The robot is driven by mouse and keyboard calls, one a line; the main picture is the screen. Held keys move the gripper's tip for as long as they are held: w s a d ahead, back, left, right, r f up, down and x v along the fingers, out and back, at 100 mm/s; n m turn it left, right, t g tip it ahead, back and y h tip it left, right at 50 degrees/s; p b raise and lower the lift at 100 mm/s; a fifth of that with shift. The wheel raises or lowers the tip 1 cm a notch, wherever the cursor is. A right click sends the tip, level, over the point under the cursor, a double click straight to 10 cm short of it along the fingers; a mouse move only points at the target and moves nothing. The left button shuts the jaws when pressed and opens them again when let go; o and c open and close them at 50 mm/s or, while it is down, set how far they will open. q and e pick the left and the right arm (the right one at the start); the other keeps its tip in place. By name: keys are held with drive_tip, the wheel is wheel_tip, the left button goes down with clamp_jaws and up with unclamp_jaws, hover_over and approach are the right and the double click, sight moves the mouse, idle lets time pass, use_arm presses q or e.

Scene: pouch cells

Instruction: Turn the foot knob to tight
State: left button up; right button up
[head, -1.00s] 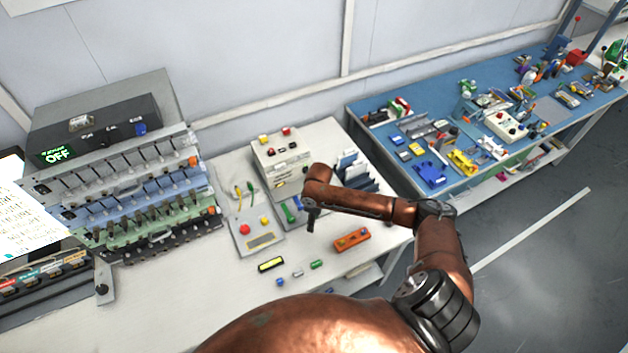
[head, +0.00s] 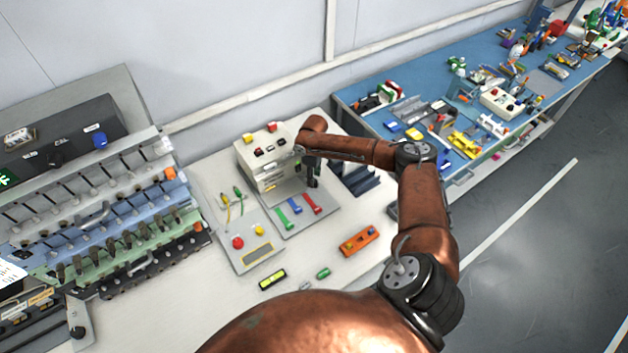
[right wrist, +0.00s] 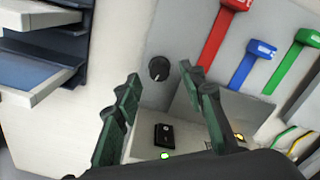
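A round black knob (right wrist: 158,68) with a pale pointer line sits on a light grey plate in the right wrist view. I take it for the foot knob; its setting cannot be read. My right gripper (right wrist: 160,76) is open, its dark green fingers spread on either side of the knob, with nothing held. Whether they touch it cannot be told. In the head view my right gripper (head: 313,182) points down over the plate (head: 300,228) beside the grey-white box (head: 262,172), and it hides the knob. My left gripper is not in view.
Red (head: 312,203), blue (head: 294,205) and green (head: 282,218) levers stand on the plate close by. Dark blue upright panels (head: 360,180) are just right of the gripper. An orange bar (head: 359,241) and a yellow-black block (head: 272,279) lie nearer on the white bench.

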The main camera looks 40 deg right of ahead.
drive_tip(key=shift+f, duration=1.05)
drive_tip(key=shift+s, duration=0.1)
drive_tip(key=c, duration=0.6)
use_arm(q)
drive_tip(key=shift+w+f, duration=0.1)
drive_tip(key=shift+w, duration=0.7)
use_arm(e)
clamp_jaws()
